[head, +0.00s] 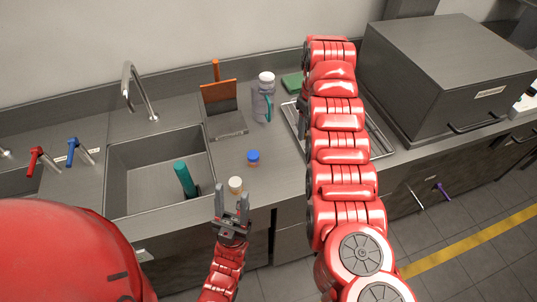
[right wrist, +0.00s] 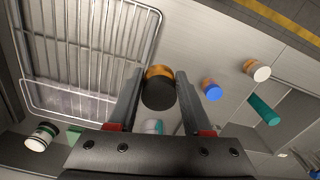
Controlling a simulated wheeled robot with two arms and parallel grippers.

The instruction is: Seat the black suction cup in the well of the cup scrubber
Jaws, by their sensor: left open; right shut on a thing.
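My right gripper (right wrist: 158,100) is shut on a short round piece, black with an orange-brown band (right wrist: 158,88), held over the counter beside the wire rack. This looks like the black suction cup; I cannot tell for certain. In the head view my own right arm hides that gripper and the piece. A teal cylinder with a dark end (head: 185,178) leans in the sink, and also shows in the right wrist view (right wrist: 263,109); whether it is the cup scrubber, I cannot tell. No well is clearly visible. My left gripper (head: 232,194) is open and empty near the counter's front edge.
A cream-topped jar (head: 236,185) stands just beyond my left gripper, with a blue-topped jar (head: 253,158) behind it. A grey bottle (head: 263,102), green pad (head: 292,83) and wire rack (right wrist: 90,97) are farther back. A large grey box (head: 440,65) stands right.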

